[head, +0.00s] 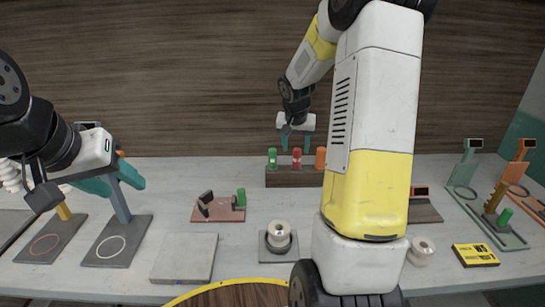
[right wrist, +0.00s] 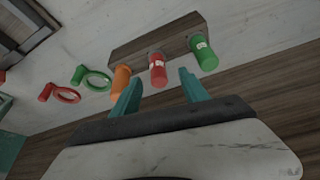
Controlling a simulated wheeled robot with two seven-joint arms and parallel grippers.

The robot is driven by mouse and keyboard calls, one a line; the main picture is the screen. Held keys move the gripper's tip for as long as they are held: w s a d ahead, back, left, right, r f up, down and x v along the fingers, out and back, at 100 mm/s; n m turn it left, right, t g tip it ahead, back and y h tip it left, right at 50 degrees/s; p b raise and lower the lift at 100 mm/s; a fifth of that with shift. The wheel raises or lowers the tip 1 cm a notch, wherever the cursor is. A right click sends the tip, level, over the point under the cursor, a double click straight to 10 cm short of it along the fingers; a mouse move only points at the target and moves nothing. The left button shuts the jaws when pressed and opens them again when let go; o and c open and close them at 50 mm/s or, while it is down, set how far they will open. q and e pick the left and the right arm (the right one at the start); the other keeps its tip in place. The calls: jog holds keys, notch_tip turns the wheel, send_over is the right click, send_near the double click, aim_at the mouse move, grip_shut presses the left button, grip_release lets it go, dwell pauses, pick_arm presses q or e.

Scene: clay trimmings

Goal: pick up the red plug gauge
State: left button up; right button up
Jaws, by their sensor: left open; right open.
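The red plug gauge (head: 297,157) stands upright in a dark wooden block (head: 296,179) at the back of the table, between a green plug (head: 272,158) and an orange plug (head: 320,157). My right gripper (head: 297,145) is open just above it, one teal finger to each side. In the right wrist view, the red plug gauge (right wrist: 158,72) shows between the open fingertips (right wrist: 160,78), with no clear contact. The orange plug (right wrist: 121,82) and green plug (right wrist: 204,54) lie outside the fingers. My left gripper (head: 118,181) is open and empty at the left.
The neighbouring plugs stand close to my right fingers. Stands occupy both sides. My right arm hides part of the table's right half.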

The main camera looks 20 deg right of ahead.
aim_at(297, 158)
jog(key=x, duration=0.7)
jog(key=shift+d+f, duration=0.2)
jog(key=shift+f, duration=0.05)
grip_shut()
